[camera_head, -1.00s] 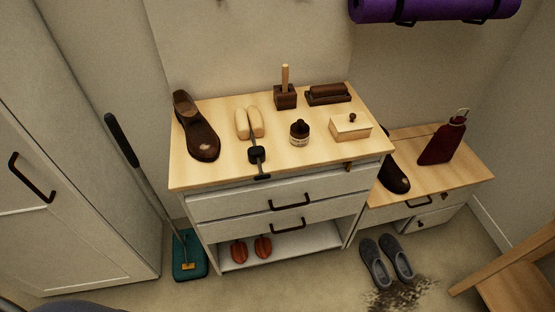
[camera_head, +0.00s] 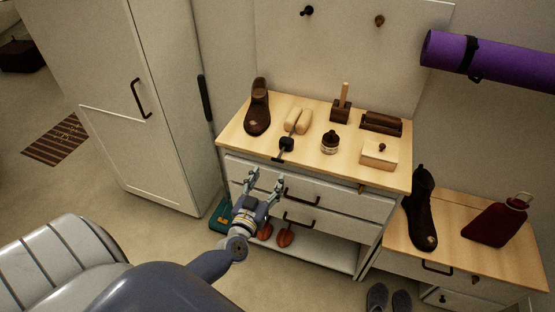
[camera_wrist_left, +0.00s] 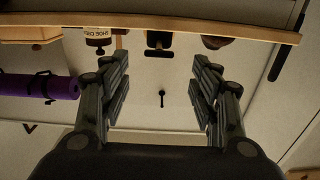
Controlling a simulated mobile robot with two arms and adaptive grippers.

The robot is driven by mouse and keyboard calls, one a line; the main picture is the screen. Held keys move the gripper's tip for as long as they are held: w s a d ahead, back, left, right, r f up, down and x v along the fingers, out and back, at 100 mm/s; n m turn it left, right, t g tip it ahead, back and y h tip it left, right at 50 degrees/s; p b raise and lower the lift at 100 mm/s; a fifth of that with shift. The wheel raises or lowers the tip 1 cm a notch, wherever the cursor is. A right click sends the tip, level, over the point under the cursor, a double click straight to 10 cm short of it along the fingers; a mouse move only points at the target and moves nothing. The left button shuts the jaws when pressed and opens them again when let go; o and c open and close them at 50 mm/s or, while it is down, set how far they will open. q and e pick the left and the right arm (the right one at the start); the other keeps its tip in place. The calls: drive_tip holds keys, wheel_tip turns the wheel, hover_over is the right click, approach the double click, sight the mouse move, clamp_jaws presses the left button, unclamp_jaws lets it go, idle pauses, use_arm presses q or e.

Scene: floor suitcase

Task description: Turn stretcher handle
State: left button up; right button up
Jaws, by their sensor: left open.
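The shoe stretcher (camera_head: 298,121), a pale split wooden form, lies on the cabinet top beside a brown shoe (camera_head: 257,108). Its dark handle (camera_head: 286,146) points toward the cabinet's front edge. In the left wrist view, which looks upside down, the dark handle (camera_wrist_left: 159,42) shows at the top centre, beyond the fingertips. My left gripper (camera_head: 265,180) is open and empty in front of the upper drawer, below and apart from the handle. Its two fingers also frame the left wrist view (camera_wrist_left: 159,76). My right gripper is not in view.
A shoe cream jar (camera_head: 330,141), brush block (camera_head: 340,108), dark brush (camera_head: 381,122) and pale box (camera_head: 379,154) share the cabinet top (camera_head: 235,134). Drawer pulls (camera_head: 302,198) stick out near the gripper. A tall wardrobe (camera_head: 120,110) stands left; a lower bench (camera_head: 465,262) stands right.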

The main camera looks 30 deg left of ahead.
sight(278, 159)
use_arm(q)
drive_tip(key=x, duration=0.3)
drive_tip(key=shift+w+a, duration=0.15)
drive_tip(key=shift+w, duration=0.1)
drive_tip(key=x, duration=0.5)
drive_tip(key=shift+w+f+b, duration=0.1)
drive_tip(key=shift+w+b, duration=0.15)
drive_tip(key=shift+b, duration=0.1)
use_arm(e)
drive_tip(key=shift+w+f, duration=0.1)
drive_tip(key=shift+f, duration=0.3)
use_arm(q)
drive_tip(key=c, duration=1.1)
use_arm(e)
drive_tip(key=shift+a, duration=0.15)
